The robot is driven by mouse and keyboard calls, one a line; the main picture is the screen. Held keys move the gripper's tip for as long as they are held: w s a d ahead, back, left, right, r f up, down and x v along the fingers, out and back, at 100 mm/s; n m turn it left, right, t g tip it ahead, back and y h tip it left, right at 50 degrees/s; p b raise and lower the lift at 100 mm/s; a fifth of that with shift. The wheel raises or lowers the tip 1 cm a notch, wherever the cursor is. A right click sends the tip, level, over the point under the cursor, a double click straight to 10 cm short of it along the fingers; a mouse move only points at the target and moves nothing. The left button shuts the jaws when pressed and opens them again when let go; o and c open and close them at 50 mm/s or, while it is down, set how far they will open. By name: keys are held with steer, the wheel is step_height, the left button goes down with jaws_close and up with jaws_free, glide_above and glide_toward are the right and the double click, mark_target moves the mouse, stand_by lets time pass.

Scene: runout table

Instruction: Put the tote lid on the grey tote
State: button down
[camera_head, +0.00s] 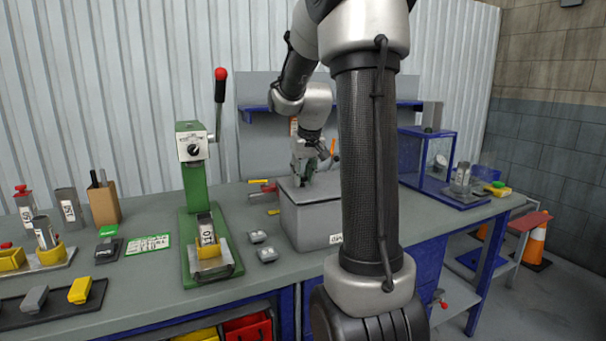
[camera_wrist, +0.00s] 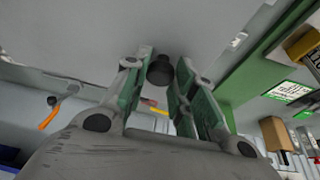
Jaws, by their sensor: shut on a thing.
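The grey tote (camera_head: 308,220) stands on the workbench near the middle of the head view, partly hidden by my arm. The flat grey tote lid (camera_head: 290,187) lies over its top; it looks level and lined up with the tote, but I cannot tell whether it is fully seated. My gripper (camera_head: 305,178) points down at the middle of the lid. In the wrist view, my gripper (camera_wrist: 160,78) has its green-padded fingers around the lid's dark round knob (camera_wrist: 160,69). The lid's grey surface (camera_wrist: 75,32) fills the upper part of that view.
A green press (camera_head: 194,185) with a red-knobbed lever stands left of the tote. Two small grey parts (camera_head: 267,254) lie in front of the tote's left side. A blue-framed clear case (camera_head: 425,160) is at the right. The bench's front edge runs just ahead.

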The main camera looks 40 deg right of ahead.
steer(key=shift+f, duration=0.25)
steer(key=c, duration=1.1)
jaws_free()
steer(key=v, duration=1.2)
steer(key=s+a+f+n, duration=0.1)
steer(key=s+a+f, duration=0.3)
steer(key=s+a, duration=0.4)
steer(key=s+a+f+n+y, duration=0.1)
steer(key=s+a+f+n, duration=0.1)
steer(key=s+a, duration=0.6)
steer(key=shift+s+f+y, duration=0.3)
steer(key=shift+s+f, duration=0.6)
steer(key=shift+s, duration=1.25)
